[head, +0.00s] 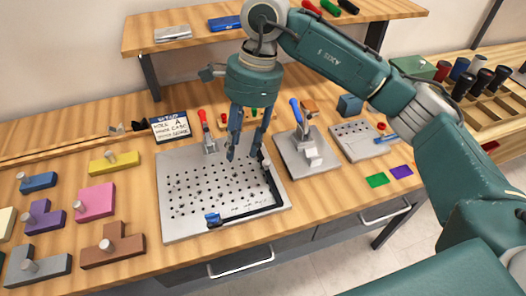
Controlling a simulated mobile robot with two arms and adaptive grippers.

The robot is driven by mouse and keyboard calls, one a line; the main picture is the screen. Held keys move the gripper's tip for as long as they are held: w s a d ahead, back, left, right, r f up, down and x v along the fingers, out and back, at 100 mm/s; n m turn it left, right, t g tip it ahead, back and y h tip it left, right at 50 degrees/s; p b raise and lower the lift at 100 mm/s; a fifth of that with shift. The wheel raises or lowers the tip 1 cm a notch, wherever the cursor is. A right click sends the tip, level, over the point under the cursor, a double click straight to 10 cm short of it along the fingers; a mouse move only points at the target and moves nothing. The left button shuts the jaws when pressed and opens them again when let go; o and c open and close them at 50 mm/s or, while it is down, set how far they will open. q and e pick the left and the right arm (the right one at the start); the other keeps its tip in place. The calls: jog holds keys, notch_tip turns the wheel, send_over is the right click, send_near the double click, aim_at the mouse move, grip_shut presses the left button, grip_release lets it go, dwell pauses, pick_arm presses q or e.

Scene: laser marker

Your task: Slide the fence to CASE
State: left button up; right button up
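My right gripper (244,154) reaches down from above over the rear right part of a grey perforated plate (185,215). Its two fingers are spread, and I see nothing held between them. A black L-shaped fence (254,211) lies along the right and front edges of the plate. The right fingertip is close to the rear end of the fence's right arm; I cannot tell if they touch. A blue-handled piece (213,219) sits at the fence's front left end. A small setup sign (170,127) stands behind the plate; its writing includes CASE. My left gripper is out of view.
A red-handled clamp (206,130) stands at the plate's rear edge. A blue-handled clamp fixture (306,150) is to the right. Pink (95,203), brown (112,252) and other knobbed blocks lie left. A shelf (200,34) overhangs the back of the bench.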

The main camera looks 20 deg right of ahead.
aim_at(266, 161)
jog(key=w+d+r+h, duration=0.1)
jog(key=w+d+h, duration=0.15)
jog(key=d, duration=0.45)
jog(key=shift+t, duration=0.3)
jog(key=f, duration=0.3)
jog(key=f+p, duration=0.1)
jog(key=f, duration=0.2)
jog(key=f+p, duration=0.1)
jog(key=f, duration=0.2)
jog(key=shift+s+a, duration=0.3)
jog(key=shift+s, duration=0.1)
jog(key=shift+f, duration=0.55)
grip_shut()
